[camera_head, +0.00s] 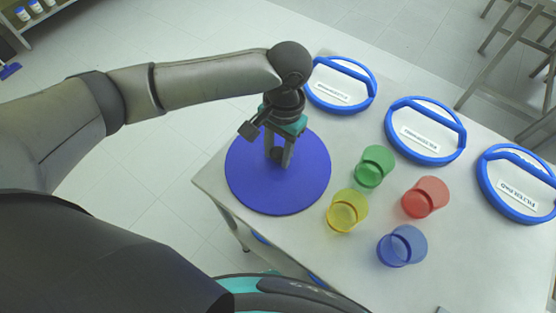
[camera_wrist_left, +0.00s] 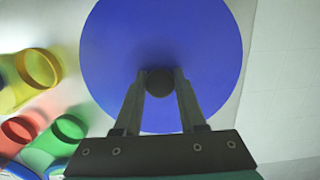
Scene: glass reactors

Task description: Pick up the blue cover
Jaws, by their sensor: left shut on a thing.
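The blue cover (camera_head: 298,190) is a flat round disc with a dark round knob at its middle. It is at the left part of the table in the head view and fills the upper middle of the left wrist view (camera_wrist_left: 120,60). My left gripper (camera_head: 279,160) points down over its centre. In the left wrist view the fingers (camera_wrist_left: 160,84) are shut on the dark knob (camera_wrist_left: 160,83), one on each side. I cannot tell whether the cover touches the table or is raised. My right gripper is not in view.
Yellow (camera_head: 347,212), green (camera_head: 374,167), red (camera_head: 425,197) and blue (camera_head: 402,246) cups stand right of the cover on the white table (camera_head: 455,260). Several blue-rimmed round items with labels (camera_head: 340,85) line the far edge. The table's left edge is close to the cover.

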